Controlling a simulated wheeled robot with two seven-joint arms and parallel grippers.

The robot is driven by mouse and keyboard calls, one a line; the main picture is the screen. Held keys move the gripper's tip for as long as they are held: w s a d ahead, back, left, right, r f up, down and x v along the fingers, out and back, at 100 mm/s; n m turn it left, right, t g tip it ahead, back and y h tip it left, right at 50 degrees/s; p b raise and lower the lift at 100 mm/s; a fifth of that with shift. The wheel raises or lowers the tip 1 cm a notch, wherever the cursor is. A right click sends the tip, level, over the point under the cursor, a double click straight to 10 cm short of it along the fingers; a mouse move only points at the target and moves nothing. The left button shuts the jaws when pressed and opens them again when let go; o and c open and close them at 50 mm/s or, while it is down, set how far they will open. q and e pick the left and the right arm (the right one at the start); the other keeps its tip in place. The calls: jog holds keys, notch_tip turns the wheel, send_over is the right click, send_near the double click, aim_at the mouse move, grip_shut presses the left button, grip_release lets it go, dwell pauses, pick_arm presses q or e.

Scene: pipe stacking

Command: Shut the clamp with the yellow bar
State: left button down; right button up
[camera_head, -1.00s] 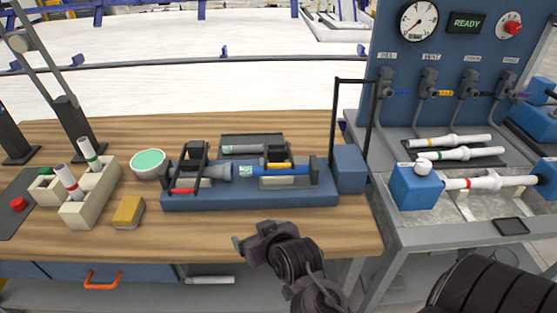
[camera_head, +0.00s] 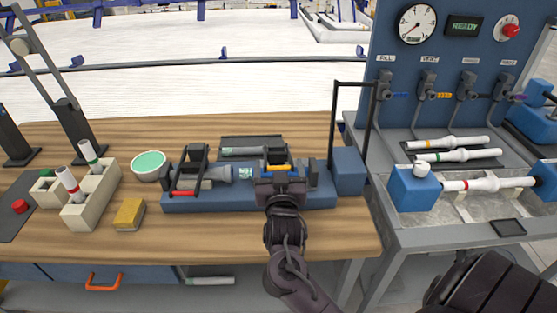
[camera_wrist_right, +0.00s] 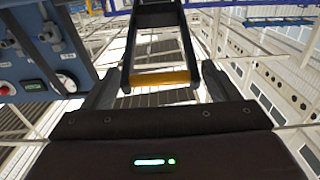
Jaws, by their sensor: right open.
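The clamp with the yellow bar (camera_head: 278,168) is a dark frame on the right half of the blue fixture (camera_head: 215,202). Its yellow bar also shows close up in the wrist view (camera_wrist_right: 160,78), at the end of two dark side arms. My right gripper (camera_head: 280,180) is at the front of this clamp and covers part of it and of the fixture. The right gripper is open, with one finger to each side of the bar in the wrist view. I cannot tell whether it touches the bar.
A second clamp with a red bar (camera_head: 184,193) is on the fixture's left half. A blue block with a tall black frame (camera_head: 349,170) stands at its right end. A green-topped bowl (camera_head: 148,165), yellow sponge (camera_head: 129,214) and pipe holder (camera_head: 92,198) are to the left.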

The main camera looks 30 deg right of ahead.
jog(key=shift+x, duration=1.1)
pick_arm(q)
jog(key=shift+r, duration=0.2)
